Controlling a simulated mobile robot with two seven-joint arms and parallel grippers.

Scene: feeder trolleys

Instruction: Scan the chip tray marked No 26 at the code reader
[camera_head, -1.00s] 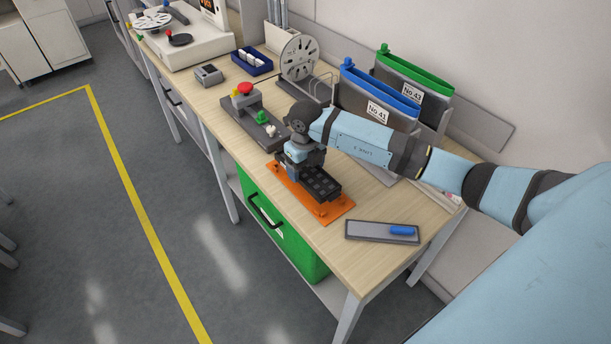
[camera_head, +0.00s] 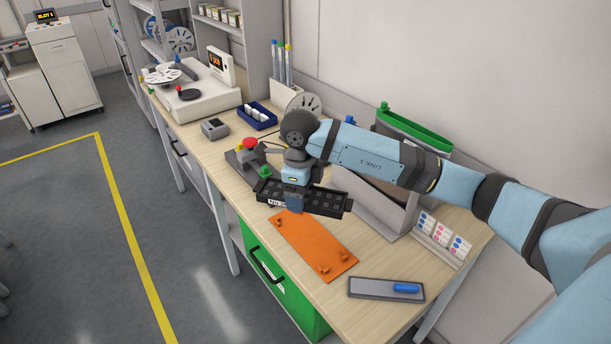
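My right gripper (camera_head: 297,196), on the arm coming in from the right, is shut on a black chip tray (camera_head: 325,203) and holds it above the bench. A white label on the tray's near side begins "No 2"; the last digit is hard to read. Under it, the orange plate (camera_head: 310,246) with small pegs lies bare on the bench. A small grey box with a dark top (camera_head: 214,128) stands farther back on the bench; I cannot tell whether it is the code reader. My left gripper is not in view.
A blue bin (camera_head: 257,118), a white machine (camera_head: 195,98) and a green-topped holder (camera_head: 413,127) stand farther back. A grey tray with a blue piece (camera_head: 386,289) lies at the front.

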